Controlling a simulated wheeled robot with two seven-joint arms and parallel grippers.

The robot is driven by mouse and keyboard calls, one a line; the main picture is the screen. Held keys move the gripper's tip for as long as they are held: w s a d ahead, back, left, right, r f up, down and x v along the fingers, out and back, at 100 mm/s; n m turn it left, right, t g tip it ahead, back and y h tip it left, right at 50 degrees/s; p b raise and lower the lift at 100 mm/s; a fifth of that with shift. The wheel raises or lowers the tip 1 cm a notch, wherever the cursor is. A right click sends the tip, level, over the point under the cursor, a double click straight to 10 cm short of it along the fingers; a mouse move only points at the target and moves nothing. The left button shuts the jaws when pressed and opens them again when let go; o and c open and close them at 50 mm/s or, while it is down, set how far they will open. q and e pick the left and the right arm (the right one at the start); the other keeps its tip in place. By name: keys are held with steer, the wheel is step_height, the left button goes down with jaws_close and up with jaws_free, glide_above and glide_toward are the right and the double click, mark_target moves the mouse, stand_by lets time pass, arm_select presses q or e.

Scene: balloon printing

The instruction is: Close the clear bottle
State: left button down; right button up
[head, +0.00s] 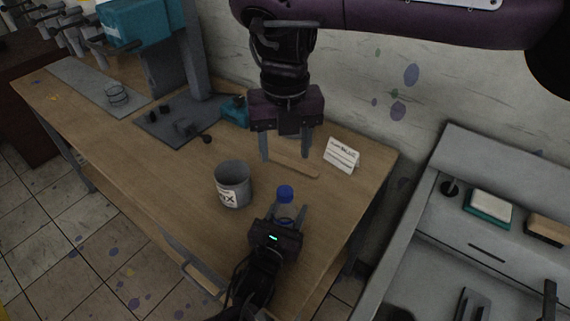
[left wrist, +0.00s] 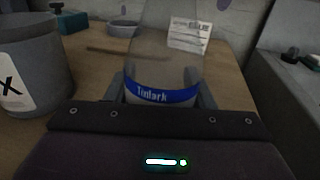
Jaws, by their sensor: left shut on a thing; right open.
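The clear bottle (head: 287,211) stands upright near the front of the wooden table, with a blue cap (head: 285,193) at its top in the head view. I cannot tell whether the cap is tight. In the left wrist view the bottle (left wrist: 163,75) shows a blue label band, and its top is cut off. My left gripper (head: 287,214) is shut around the bottle's body, a finger on each side. My right gripper (head: 285,157) points down, open and empty, behind and above the bottle, apart from the cap.
A grey can (head: 232,184) stands left of the bottle. A teal machine (head: 140,22) with a grey base is at the back left. The table's right edge is close to the bottle.

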stand_by(0.3)
arm_select(q)
steer(key=c, duration=0.6)
jaws_free()
steer(key=v, duration=0.7)
steer(key=shift+b, duration=0.35)
steer(key=shift+s+a, duration=0.15)
steer(key=shift+s, duration=0.2)
